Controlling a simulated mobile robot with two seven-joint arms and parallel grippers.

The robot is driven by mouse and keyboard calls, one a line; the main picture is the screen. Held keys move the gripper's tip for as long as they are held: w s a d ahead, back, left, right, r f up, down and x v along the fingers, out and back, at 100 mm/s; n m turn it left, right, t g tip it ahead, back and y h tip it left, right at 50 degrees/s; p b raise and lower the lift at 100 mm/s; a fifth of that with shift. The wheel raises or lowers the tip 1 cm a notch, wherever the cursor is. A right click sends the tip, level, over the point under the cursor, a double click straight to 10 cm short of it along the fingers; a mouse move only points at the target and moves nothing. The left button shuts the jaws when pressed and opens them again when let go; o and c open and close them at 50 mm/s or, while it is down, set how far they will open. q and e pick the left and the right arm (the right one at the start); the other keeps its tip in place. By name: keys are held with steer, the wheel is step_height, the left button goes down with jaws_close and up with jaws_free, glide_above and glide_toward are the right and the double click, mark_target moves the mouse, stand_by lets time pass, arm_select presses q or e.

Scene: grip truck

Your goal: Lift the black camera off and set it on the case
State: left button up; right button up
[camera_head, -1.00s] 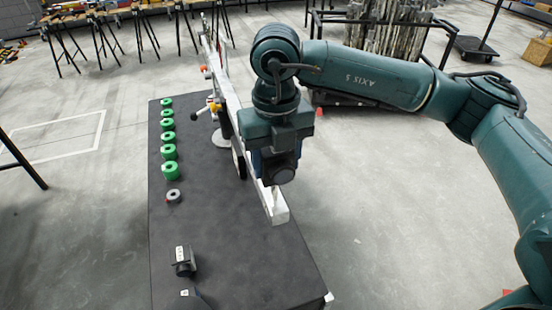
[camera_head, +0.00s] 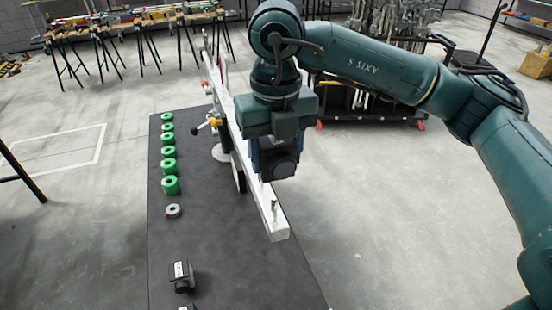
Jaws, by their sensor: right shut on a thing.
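My right gripper (camera_head: 277,160) points down over the right edge of a dark flat top. It is a dark block below my green wrist, and its fingertips are hidden. A dark piece with a round, lens-like face (camera_head: 284,170) shows at its lower end and looks like the black camera, held in the gripper. It overlaps a long white beam (camera_head: 262,195) in the picture; I cannot tell whether they touch. A small black item with a pale label (camera_head: 181,277) lies near the front of the dark top. I cannot make out which thing is the case. My left gripper is not in view.
Several green rolls (camera_head: 169,165) and a grey ring (camera_head: 173,211) line the left of the dark top (camera_head: 215,260). A stand with an orange-yellow handle (camera_head: 212,122) is beside the beam. A loaded cart (camera_head: 370,100) stands behind. The floor at right is clear.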

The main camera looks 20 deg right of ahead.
steer(key=shift+r, duration=4.2)
